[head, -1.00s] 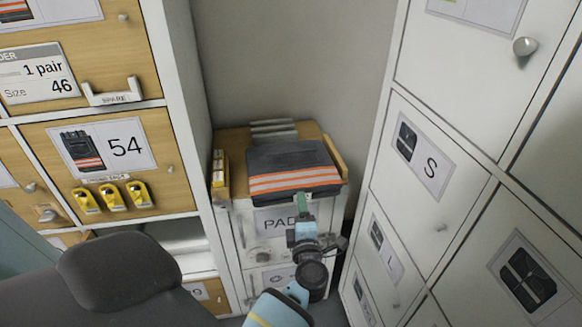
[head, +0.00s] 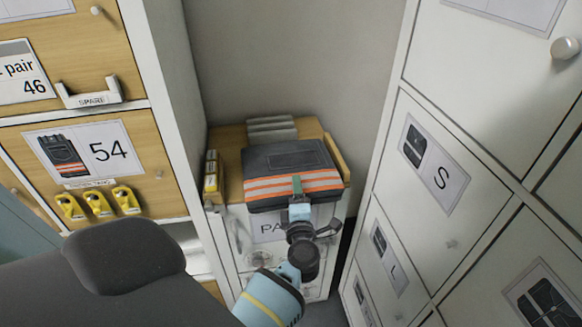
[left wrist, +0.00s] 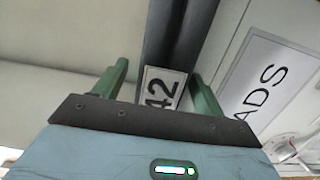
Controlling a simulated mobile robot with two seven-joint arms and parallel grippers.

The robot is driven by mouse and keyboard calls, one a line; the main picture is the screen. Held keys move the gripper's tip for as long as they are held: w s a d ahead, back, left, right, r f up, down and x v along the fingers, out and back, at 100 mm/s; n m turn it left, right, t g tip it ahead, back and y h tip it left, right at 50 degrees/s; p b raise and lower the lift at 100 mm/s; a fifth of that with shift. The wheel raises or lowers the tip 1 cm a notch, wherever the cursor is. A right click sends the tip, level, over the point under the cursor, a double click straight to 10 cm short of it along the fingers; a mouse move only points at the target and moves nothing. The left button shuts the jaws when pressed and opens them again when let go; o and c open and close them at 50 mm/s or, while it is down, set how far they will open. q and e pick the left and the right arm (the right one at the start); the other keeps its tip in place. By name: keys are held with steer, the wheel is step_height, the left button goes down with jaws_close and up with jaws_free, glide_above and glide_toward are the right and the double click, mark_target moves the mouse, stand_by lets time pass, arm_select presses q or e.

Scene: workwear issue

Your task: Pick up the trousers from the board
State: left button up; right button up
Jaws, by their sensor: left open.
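The folded trousers (head: 285,160), dark grey with orange and pale stripes, lie flat on a wooden board-like top (head: 229,140) of a low white cabinet. My left gripper (head: 297,186) is at their front edge, its green fingertip overlapping the striped part in the head view. In the left wrist view the left gripper (left wrist: 160,88) is open, with one green finger on each side of a dark edge of the trousers (left wrist: 178,35). A white tag reading 42 (left wrist: 161,87) shows between the fingers. Contact cannot be told. My right gripper is not in view.
Grey stacked items (head: 271,128) lie behind the trousers, and a yellow-and-white box (head: 211,175) stands at their left. A PADS label (left wrist: 268,80) is on the cabinet front. White lockers (head: 440,165) stand close on the right, wooden drawers (head: 110,150) on the left.

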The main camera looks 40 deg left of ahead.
arm_select(q)
steer(key=shift+s+d+r, duration=0.15)
steer(key=shift+s, duration=0.05)
steer(key=shift+c, duration=1.5)
steer(key=c, duration=1.2)
jaws_close()
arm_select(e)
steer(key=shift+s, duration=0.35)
arm_select(q)
steer(key=shift+r, duration=0.15)
